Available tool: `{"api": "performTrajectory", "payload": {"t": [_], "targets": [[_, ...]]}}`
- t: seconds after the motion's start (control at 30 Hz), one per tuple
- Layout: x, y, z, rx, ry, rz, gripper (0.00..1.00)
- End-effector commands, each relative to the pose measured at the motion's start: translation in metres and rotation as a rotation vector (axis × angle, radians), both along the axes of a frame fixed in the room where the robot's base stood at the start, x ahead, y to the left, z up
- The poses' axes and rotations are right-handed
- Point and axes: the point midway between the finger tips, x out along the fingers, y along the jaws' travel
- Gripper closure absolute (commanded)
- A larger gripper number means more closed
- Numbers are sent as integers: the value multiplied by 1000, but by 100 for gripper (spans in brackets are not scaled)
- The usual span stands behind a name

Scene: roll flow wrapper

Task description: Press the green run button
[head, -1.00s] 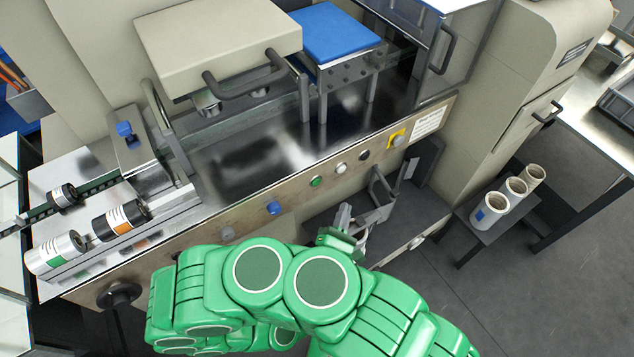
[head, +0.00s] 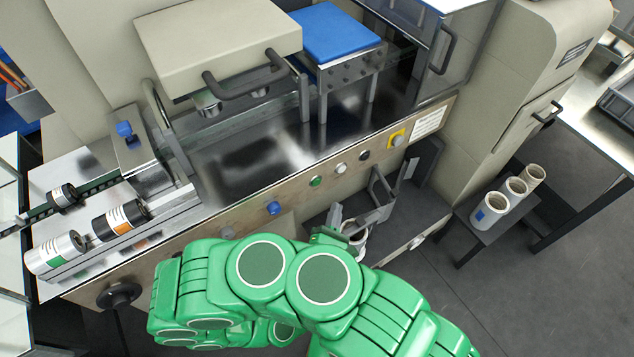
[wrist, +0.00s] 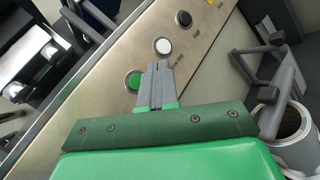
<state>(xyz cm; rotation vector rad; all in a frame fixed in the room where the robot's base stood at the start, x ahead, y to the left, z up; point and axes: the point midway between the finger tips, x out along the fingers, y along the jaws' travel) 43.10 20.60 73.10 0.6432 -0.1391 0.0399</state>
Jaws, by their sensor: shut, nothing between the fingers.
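The green run button (head: 316,181) is on the tilted front panel of the machine, left of a white button (head: 341,168) and a black button (head: 364,155). In the wrist view the green button (wrist: 133,80) shows just left of my fingertips, with its right edge close to them. My gripper (wrist: 157,68) is shut and empty, its fingers pointing at the panel between the green and white buttons. In the head view my gripper (head: 335,213) is below the button, apart from it and partly hidden by my green arm.
A blue knob (head: 273,208) sits left on the panel and a yellow-backed button (head: 397,138) right. A grey bracket (head: 382,190) and a pale roll or cup (head: 357,240) are close to the right of my gripper. White cylinders (head: 502,200) stand on a low side table.

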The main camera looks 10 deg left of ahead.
Motion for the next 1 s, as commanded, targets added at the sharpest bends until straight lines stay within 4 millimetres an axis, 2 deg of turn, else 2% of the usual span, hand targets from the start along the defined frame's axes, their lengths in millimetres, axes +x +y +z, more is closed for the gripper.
{"api": "performTrajectory", "payload": {"t": [0.53,1.0], "targets": [[39,38,1,2,-2,1,100],[47,47,1,-1,-2,2,100]]}}
